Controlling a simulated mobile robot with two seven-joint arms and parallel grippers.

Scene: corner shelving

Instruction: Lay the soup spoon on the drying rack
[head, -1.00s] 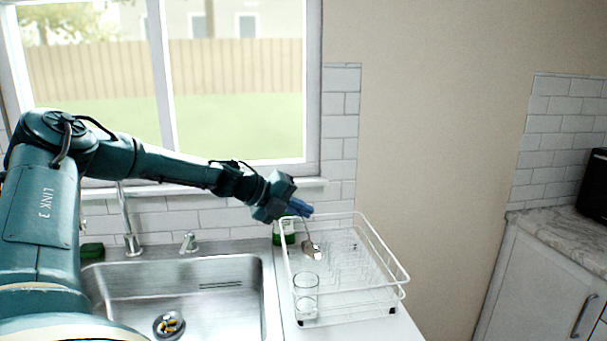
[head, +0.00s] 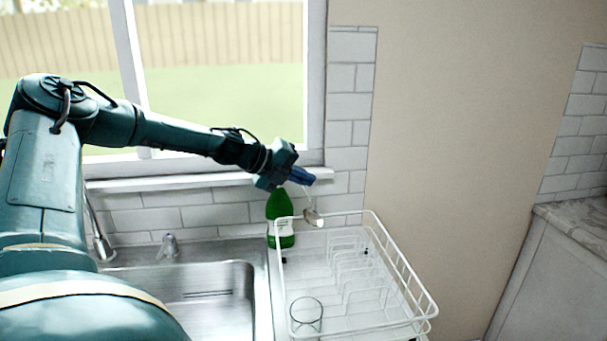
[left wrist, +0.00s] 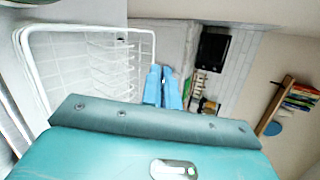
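The soup spoon (head: 313,217) is metal and hangs bowl-down from my left gripper (head: 303,176), whose blue fingers are shut on its handle. The bowl shows against the back rim of the white wire drying rack (head: 402,268), near its back left corner. I cannot tell whether it touches the rim. In the left wrist view the blue fingers (left wrist: 163,86) are close together beside the rack (left wrist: 88,29), and the spoon is hidden there. My right gripper is not in view.
A clear glass (head: 306,315) stands in the rack's front left corner. A green bottle (head: 281,216) stands behind the rack's back left corner. The sink (head: 217,300) and faucet (head: 98,235) are to the left. The rack's middle and right are empty.

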